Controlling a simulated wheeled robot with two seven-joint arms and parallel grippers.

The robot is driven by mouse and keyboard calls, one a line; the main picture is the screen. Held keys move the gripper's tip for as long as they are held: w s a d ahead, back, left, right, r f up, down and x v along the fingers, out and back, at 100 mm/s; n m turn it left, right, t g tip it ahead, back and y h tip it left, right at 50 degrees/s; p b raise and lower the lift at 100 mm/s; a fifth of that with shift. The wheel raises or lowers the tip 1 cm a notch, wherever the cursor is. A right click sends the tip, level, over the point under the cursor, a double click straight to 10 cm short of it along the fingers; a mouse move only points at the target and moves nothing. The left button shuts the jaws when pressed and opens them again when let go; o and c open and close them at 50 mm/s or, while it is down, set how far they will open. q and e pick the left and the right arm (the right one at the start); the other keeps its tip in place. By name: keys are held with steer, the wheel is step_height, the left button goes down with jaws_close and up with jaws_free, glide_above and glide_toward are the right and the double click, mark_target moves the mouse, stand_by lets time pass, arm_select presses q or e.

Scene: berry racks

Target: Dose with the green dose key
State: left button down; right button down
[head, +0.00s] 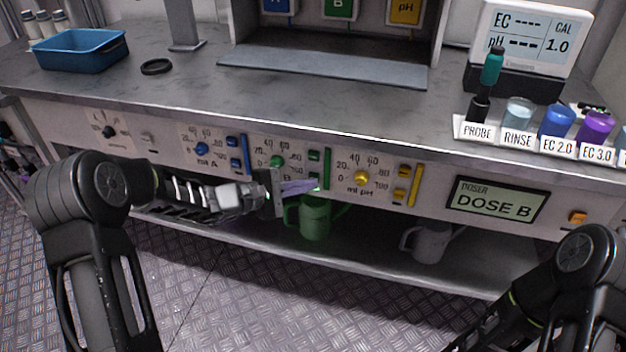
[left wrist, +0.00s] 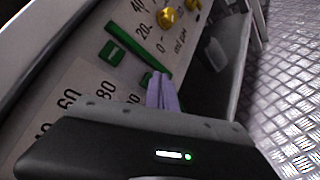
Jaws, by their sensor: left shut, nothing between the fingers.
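The green dose panel carries a green knob (head: 277,161), a green slider (head: 327,160) and two small green keys. The upper key shows in the left wrist view (left wrist: 110,51). The lower key (left wrist: 146,80) is partly hidden by my fingertips. My left gripper (head: 314,186) is shut and empty, its pale purple fingers pointing at the lower key; it also shows in the left wrist view (left wrist: 160,78). The tips are at or very close to that key; I cannot tell if they touch. The doser display (head: 495,206) reads DOSE B. My right gripper is out of view.
Blue controls (head: 202,149) lie left of the green ones, yellow ones (head: 362,177) right. A green jug (head: 315,219) and a grey jug (head: 430,243) stand on the lower shelf. The counter above holds a blue tray (head: 122,45), a black ring (head: 156,67) and labelled cups.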

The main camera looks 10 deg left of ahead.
arm_select(q)
steer(key=shift+s, duration=0.15)
steer(key=shift+s+b, duration=0.3)
steer(key=shift+s, duration=0.4)
steer(key=shift+a, duration=0.1)
steer(key=s+b, duration=0.1)
steer(key=s, duration=0.4)
steer(key=shift+a, duration=0.15)
stand_by(0.3)
stand_by(0.6)
